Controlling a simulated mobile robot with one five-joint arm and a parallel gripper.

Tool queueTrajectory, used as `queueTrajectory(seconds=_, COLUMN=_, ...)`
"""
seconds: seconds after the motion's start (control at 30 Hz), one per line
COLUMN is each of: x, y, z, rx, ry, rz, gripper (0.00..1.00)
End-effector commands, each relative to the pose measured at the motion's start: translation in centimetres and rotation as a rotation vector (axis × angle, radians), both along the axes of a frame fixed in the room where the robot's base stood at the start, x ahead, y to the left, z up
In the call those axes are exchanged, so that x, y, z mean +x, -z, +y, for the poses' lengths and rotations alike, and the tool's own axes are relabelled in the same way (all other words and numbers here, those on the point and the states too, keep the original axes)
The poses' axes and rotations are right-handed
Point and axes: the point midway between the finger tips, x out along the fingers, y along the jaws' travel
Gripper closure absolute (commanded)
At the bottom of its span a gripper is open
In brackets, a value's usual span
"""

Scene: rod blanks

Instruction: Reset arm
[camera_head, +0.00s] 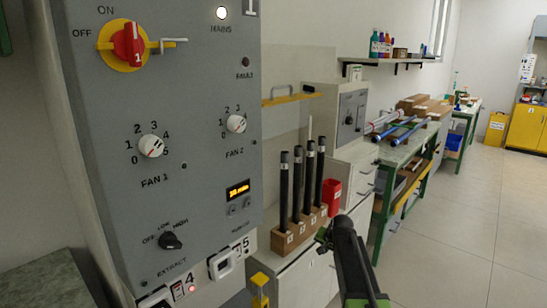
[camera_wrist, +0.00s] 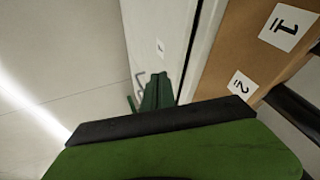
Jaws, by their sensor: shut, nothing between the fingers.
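My gripper (camera_head: 323,236) is at the front right of the wooden rod block in the head view, at the end of my dark arm. In the wrist view its green fingers (camera_wrist: 158,92) are together with nothing between them. The wooden block (camera_head: 304,228) stands on a white cabinet and holds several upright dark rods (camera_head: 309,178) with pale labels. The block (camera_wrist: 232,62) also shows at the right of the wrist view, with labels 1 and 2, beside the fingers and apart from them.
A grey control panel (camera_head: 170,90) with knobs and a red switch fills the left. A red container (camera_head: 332,192) stands behind the block. A green-framed bench (camera_head: 405,150) with long tubes lies further back. The tiled floor (camera_head: 470,230) at right is clear.

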Motion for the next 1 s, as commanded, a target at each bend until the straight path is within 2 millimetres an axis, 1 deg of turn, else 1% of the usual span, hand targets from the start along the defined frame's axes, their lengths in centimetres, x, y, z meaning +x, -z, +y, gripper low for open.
queueTrajectory(seconds=0.03, x=-3.9, y=0.5, z=1.9, rx=-0.021, ry=-0.045, rz=0.036, gripper=1.0)
queueTrajectory(seconds=0.07, x=-5.8, y=0.8, z=2.7, rx=-0.035, ry=-0.074, rz=0.061, gripper=1.0)
queueTrajectory(seconds=0.1, x=-8.3, y=1.2, z=3.7, rx=-0.057, ry=-0.113, rz=0.095, gripper=1.0)
queueTrajectory(seconds=0.17, x=-12.0, y=1.8, z=4.7, rx=-0.088, ry=-0.171, rz=0.151, gripper=1.0)
queueTrajectory(seconds=0.2, x=-14.4, y=2.1, z=5.2, rx=-0.109, ry=-0.21, rz=0.186, gripper=1.0)
queueTrajectory(seconds=0.23, x=-16.1, y=2.3, z=5.5, rx=-0.123, ry=-0.237, rz=0.212, gripper=1.0)
queueTrajectory(seconds=0.27, x=-17.8, y=2.6, z=5.7, rx=-0.136, ry=-0.263, rz=0.24, gripper=1.0)
queueTrajectory(seconds=0.3, x=-19.9, y=2.8, z=5.8, rx=-0.154, ry=-0.297, rz=0.273, gripper=1.0)
queueTrajectory(seconds=0.37, x=-22.9, y=3.1, z=5.8, rx=-0.177, ry=-0.346, rz=0.325, gripper=1.0)
queueTrajectory(seconds=0.4, x=-24.8, y=3.3, z=5.6, rx=-0.191, ry=-0.376, rz=0.359, gripper=1.0)
queueTrajectory(seconds=0.53, x=-30.7, y=3.6, z=4.7, rx=-0.231, ry=-0.496, rz=0.489, gripper=1.0)
queueTrajectory(seconds=0.57, x=-31.2, y=3.6, z=4.6, rx=-0.241, ry=-0.563, rz=0.526, gripper=1.0)
queueTrajectory(seconds=0.6, x=-30.7, y=0.8, z=4.6, rx=-0.24, ry=-0.551, rz=0.516, gripper=1.0)
queueTrajectory(seconds=0.77, x=-30.6, y=-4.1, z=4.6, rx=-0.239, ry=-0.546, rz=0.513, gripper=1.0)
queueTrajectory(seconds=0.87, x=-30.5, y=-7.5, z=4.6, rx=-0.239, ry=-0.545, rz=0.512, gripper=1.0)
queueTrajectory(seconds=0.97, x=-30.5, y=-11.7, z=4.6, rx=-0.238, ry=-0.545, rz=0.511, gripper=1.0)
queueTrajectory(seconds=1.0, x=-30.5, y=-13.4, z=4.6, rx=-0.238, ry=-0.545, rz=0.511, gripper=1.0)
